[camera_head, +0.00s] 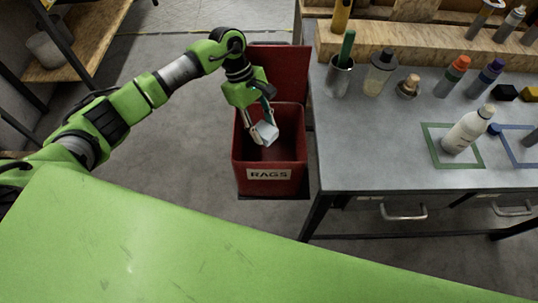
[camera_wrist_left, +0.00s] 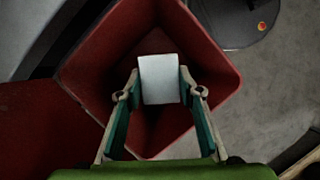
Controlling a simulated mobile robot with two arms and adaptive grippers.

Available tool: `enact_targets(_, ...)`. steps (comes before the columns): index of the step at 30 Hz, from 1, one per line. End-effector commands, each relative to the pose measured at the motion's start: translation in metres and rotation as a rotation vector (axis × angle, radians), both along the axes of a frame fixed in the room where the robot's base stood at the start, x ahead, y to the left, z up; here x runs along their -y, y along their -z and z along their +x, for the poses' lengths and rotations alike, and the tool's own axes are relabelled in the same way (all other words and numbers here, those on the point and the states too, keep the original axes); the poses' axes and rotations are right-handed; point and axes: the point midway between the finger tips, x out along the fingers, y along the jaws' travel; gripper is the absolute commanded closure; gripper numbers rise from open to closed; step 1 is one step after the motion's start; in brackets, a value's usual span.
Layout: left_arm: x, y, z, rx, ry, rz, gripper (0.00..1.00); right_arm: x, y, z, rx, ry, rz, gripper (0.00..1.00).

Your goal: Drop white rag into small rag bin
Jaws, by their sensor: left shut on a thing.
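The white rag (camera_head: 267,131) is a small pale block held between the fingers of my left gripper (camera_head: 263,127). In the left wrist view the rag (camera_wrist_left: 159,79) sits between the two fingertips of the left gripper (camera_wrist_left: 159,88), which is shut on it. The small rag bin (camera_head: 270,188) is red, with a "RAGS" label on its front and its lid raised at the back. The gripper and rag are over the bin's opening. In the left wrist view the red bin walls (camera_wrist_left: 217,62) surround the rag. My right gripper is not in view.
A grey workbench (camera_head: 390,165) stands right of the bin, with several bottles, a cup (camera_head: 339,76) of tools and a white bottle (camera_head: 469,129) on it. A wooden shelf (camera_head: 85,40) is at the far left. Grey floor lies left of the bin.

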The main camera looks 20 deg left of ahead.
Motion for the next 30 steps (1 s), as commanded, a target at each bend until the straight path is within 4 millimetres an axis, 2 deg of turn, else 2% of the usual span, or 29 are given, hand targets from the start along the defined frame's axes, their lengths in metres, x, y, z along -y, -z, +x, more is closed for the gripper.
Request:
enact_targets(5,0.000,-0.001,0.000,0.001,0.001,-0.001,0.86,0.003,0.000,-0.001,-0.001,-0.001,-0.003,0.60)
enact_targets(6,0.000,-0.001,0.000,0.001,0.001,-0.001,0.56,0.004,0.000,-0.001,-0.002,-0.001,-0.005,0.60)
enact_targets(7,0.000,-0.001,0.000,0.001,0.001,-0.001,0.48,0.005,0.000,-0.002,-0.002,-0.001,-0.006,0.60)
enact_targets(8,0.000,-0.001,0.000,0.001,0.001,-0.001,0.46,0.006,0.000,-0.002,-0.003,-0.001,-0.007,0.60)
enact_targets(20,-0.002,-0.006,0.002,0.002,0.000,0.000,0.46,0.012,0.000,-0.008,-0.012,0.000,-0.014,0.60)
enact_targets(23,-0.007,-0.018,0.004,0.003,0.000,0.000,0.46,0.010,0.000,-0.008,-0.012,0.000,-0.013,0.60)
enact_targets(30,-0.025,-0.065,0.012,0.005,-0.001,0.000,0.46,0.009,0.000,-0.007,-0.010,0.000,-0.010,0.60)
